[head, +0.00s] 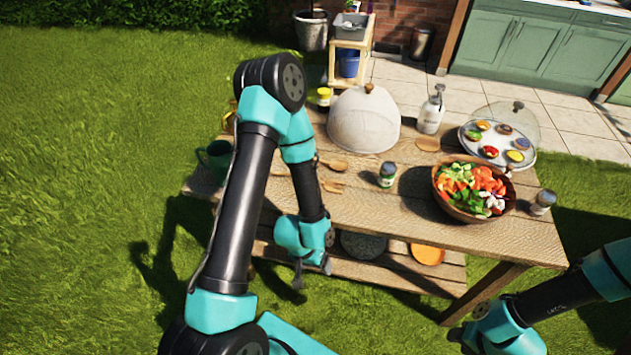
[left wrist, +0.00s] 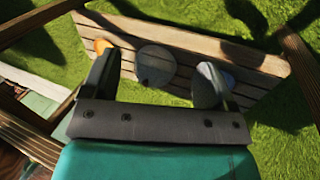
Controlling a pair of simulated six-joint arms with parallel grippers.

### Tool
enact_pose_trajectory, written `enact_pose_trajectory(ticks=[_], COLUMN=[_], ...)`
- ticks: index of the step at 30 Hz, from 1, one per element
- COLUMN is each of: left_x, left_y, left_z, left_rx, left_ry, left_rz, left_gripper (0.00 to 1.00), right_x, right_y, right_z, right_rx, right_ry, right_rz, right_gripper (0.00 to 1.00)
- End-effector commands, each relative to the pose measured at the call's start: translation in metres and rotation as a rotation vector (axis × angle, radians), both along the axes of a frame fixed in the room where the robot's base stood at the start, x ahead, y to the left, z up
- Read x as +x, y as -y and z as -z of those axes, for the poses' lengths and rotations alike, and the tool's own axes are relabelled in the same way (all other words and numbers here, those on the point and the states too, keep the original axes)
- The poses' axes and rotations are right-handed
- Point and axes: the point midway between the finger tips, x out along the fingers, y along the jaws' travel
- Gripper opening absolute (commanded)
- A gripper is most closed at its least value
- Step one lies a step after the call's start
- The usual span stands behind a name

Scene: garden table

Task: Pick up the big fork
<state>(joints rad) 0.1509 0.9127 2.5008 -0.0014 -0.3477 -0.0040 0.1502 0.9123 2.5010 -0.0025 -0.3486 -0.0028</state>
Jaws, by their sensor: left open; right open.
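Two long wooden utensils lie on the left part of the tabletop, partly behind my left arm: one with a rounded head (head: 334,165) and, nearer, one with a flatter head (head: 332,186). The nearer one may be the big fork; its tines are too small to tell. My left gripper (head: 312,275) is open and empty, beyond the table's near edge and below the tabletop. In the left wrist view its spread fingers (left wrist: 155,85) point toward the lower shelf. My right gripper (head: 458,338) is at the lower right, away from the utensils; its jaws are hardly visible.
The wooden table (head: 380,215) holds a white dome (head: 364,122), a salad bowl (head: 462,208), a shaker (head: 387,174), a pump bottle (head: 431,112) and a green mug (head: 214,158). The lower shelf (left wrist: 185,50) bears a grey round plate (left wrist: 156,65) and an orange one (left wrist: 102,46).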

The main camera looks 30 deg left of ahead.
Motion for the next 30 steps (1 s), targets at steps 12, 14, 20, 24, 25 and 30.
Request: enact_pose_trajectory(ticks=[12, 14, 20, 24, 25, 30], left_x=[0.0003, 0.0003, 0.0003, 0.0004, 0.0004, 0.0004], left_y=[0.0002, 0.0003, 0.0003, 0.0003, 0.0003, 0.0003], left_z=[-0.0002, -0.0002, -0.0002, -0.0002, -0.0002, -0.0002], left_rx=[0.0, 0.0, 0.0, 0.0, 0.0, 0.0], left_ry=[0.001, 0.001, 0.001, 0.001, 0.001, 0.001], left_rz=[0.001, 0.001, 0.001, 0.001, 0.001, 0.001], left_gripper=[0.8, 0.78, 0.59, 0.45, 0.42, 0.26], right_x=[0.0, 0.0, 0.0, 0.0, 0.0001, 0.0], right_y=[0.0, 0.0, 0.0, 0.0, 0.0, 0.0], right_z=[0.0, 0.0, 0.0, 0.0, 0.0, 0.0], right_rx=[0.0, 0.0, 0.0, 0.0, 0.0, 0.0], right_ry=[0.0, 0.0, 0.0, 0.0, 0.0, 0.0], right_rz=[0.0, 0.0, 0.0, 0.0, 0.0, 0.0], right_gripper=[0.43, 0.43, 0.43, 0.43, 0.43, 0.43])
